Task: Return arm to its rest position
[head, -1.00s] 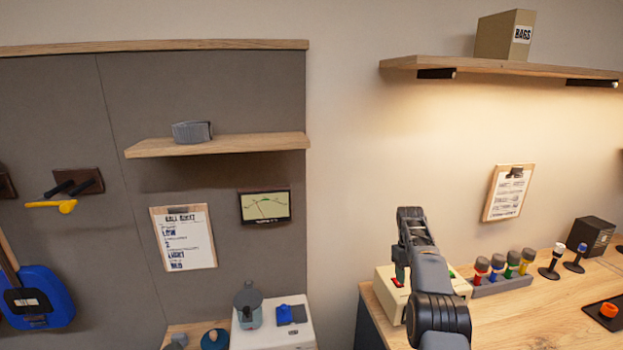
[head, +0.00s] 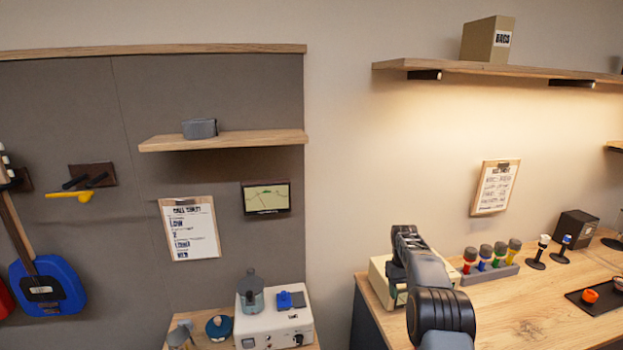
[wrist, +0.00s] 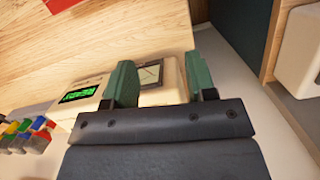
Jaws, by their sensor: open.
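My gripper shows in the wrist view (wrist: 163,85) with its two green fingers apart and nothing between them. A cream box (wrist: 172,92) with a green-lit display and a dial lies beyond the fingers. In the head view my dark arm rises from the lower right, in front of the cream box (head: 380,285) on the wooden bench (head: 520,325). The arm hides part of that box, and the fingertips are hard to make out there.
A black tray (head: 600,303) lies farther right. A white appliance (head: 272,325) stands at lower left. A shelf (head: 500,70) with a box (head: 487,40) is above.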

